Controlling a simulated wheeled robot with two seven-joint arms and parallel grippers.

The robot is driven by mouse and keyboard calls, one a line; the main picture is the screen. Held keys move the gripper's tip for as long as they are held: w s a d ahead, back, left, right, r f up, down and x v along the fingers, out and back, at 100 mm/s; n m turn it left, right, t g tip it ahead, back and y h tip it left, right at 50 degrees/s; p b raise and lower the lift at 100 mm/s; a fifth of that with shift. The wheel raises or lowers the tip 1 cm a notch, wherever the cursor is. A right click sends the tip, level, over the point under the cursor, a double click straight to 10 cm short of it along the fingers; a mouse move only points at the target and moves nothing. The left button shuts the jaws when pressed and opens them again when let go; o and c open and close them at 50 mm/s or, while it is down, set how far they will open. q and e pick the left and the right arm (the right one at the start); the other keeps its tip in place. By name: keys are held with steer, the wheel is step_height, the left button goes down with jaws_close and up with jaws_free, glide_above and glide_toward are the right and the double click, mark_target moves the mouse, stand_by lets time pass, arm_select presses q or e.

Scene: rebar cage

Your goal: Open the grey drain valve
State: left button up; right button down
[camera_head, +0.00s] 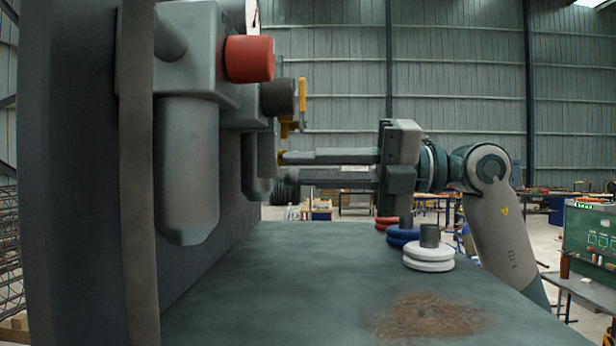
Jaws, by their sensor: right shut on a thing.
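My right gripper (281,168) reaches in from the right with two long, level fingers, one above the other. Its fingertips are at the underside of the grey wall-mounted unit and are shut on a small part there. A dark grey ribbed piece (284,192), which looks like the drain valve, shows at the lower fingertip. The fingers and the grey bowl (257,165) hide much of it, so its turn position cannot be told. My left gripper is not in view.
A red knob (249,59), a dark knob (278,97) and a yellow lever (302,94) project above the fingers. A large grey bowl (187,170) hangs nearer.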

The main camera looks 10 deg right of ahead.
steer(key=n+b, duration=0.1)
steer(key=n, duration=0.1)
steer(key=f+n+b, duration=0.1)
steer(key=n, duration=0.1)
steer(key=shift+w+f+b, duration=0.1)
steer(key=shift+w+b, duration=0.25)
steer(key=c, duration=1.7)
jaws_free()
steer(key=shift+d, duration=0.1)
steer(key=shift+d, duration=0.1)
